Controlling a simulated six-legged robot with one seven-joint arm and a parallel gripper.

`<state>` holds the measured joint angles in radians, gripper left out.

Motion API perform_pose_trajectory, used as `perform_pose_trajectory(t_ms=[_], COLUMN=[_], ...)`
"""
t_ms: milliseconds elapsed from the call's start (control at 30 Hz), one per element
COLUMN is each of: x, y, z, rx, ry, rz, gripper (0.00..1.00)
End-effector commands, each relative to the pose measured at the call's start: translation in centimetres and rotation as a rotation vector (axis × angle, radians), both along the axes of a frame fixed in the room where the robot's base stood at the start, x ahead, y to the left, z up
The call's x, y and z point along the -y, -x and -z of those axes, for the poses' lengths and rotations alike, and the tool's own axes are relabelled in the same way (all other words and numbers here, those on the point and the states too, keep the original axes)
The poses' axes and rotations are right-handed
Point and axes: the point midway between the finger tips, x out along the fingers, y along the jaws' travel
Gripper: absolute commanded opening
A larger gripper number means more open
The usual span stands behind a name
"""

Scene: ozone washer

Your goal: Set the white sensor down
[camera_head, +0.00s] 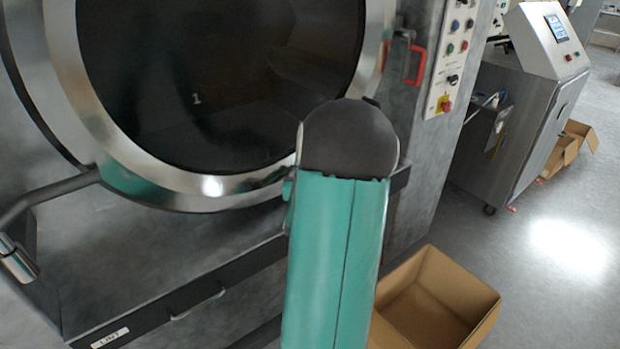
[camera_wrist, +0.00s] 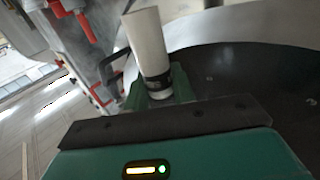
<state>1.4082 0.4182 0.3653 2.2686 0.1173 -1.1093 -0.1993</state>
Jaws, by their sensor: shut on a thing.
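The white sensor (camera_wrist: 148,45) is a white cylinder with a dark band near its lower end, seen in the wrist view. My gripper (camera_wrist: 160,88) is shut on its lower end, with a green finger on each side. The sensor points up and slightly left in the picture and touches nothing else that I can make out. In the head view my own arm hides both the gripper and the sensor. The washer's large round dark door (camera_head: 215,75), ringed in bright metal, is behind my arm.
A red handle (camera_head: 418,66) and a button panel (camera_head: 452,60) are right of the door. An open cardboard box (camera_head: 484,308) stands on the floor at lower right. A metal cabinet with a screen (camera_head: 520,85) stands farther right.

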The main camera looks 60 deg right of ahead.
Motion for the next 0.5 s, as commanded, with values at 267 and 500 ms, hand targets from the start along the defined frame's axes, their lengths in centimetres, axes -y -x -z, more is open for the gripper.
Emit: perform_pose_trajectory(t_ms=[267, 500], x=[-5.9, -8.9], y=[0.9, 1.5], z=[-3.3, -4.6], rx=[0.000, 0.001], ry=[0.003, 0.002], rz=[-0.004, -0.001], gripper=[0.00, 0.00])
